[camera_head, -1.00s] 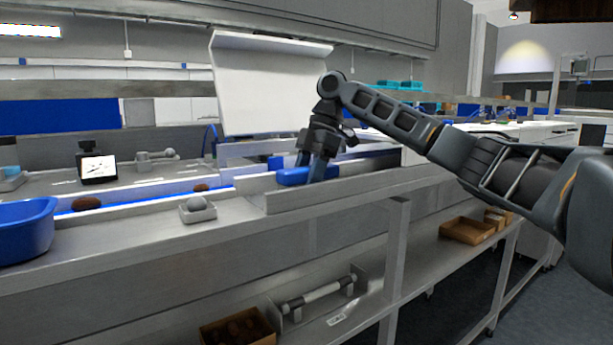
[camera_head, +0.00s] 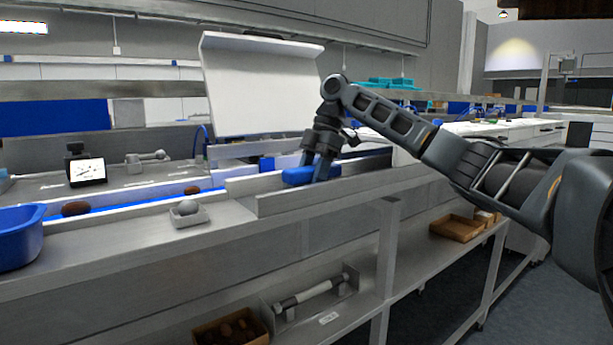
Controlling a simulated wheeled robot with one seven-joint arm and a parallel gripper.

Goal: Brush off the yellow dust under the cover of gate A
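A large white cover (camera_head: 262,88) stands raised and tilted back over the conveyor line. Below it is a grey channel with low side walls (camera_head: 330,195). My gripper (camera_head: 318,172) reaches down into this channel, its fingers around a blue block-like thing (camera_head: 297,176), which looks like the brush. The fingers seem closed on it, but its underside and any bristles are hidden by the channel wall. I see no yellow dust from here; the channel floor is mostly hidden. No letter marking the gate is readable.
Brown dates (camera_head: 75,208) lie by the blue belt. A blue tub (camera_head: 18,240) is at the left edge. A small display (camera_head: 87,170) stands behind.

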